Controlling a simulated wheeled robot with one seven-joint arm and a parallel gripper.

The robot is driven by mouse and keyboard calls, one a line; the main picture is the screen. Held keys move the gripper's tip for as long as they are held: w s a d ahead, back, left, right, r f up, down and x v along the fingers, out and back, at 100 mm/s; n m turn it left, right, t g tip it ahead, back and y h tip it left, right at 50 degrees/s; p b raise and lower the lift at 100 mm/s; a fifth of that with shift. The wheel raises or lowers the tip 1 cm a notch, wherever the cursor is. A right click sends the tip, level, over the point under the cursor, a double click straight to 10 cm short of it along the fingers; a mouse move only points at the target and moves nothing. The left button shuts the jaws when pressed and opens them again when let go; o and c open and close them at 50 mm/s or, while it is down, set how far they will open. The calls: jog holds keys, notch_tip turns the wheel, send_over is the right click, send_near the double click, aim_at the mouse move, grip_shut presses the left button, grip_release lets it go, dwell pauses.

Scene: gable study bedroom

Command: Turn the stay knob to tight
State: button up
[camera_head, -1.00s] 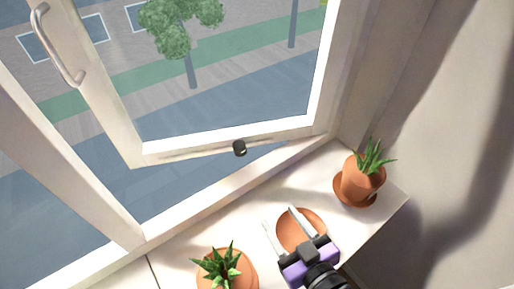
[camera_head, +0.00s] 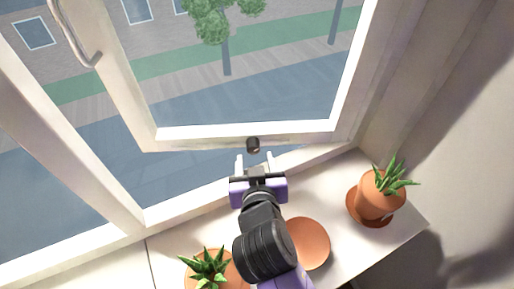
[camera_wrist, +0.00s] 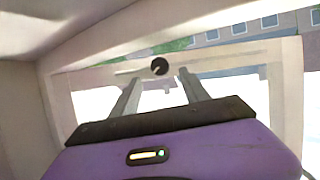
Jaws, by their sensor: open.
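The stay knob (camera_head: 253,144) is a small dark round knob at the bottom rail of the open window sash (camera_head: 245,130). In the wrist view the knob (camera_wrist: 159,66) shows just beyond the fingertips, on a pale stay bar (camera_wrist: 125,73). My gripper (camera_head: 254,158) is open and empty, with its two fingers pointing at the knob from the sill side. In the wrist view, my gripper (camera_wrist: 158,75) has the knob roughly centred ahead between its fingers, apart from them. My gripper hides part of the stay in the head view.
A potted plant on a saucer (camera_head: 378,194) stands at the right end of the white sill (camera_head: 345,235). Another potted plant (camera_head: 210,268) stands at the front, left of my arm. An empty terracotta saucer (camera_head: 309,243) lies right of my arm. A window handle (camera_head: 75,40) is at upper left.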

aim_at(254, 150)
jog(key=shift+x, duration=3.05)
grip_shut()
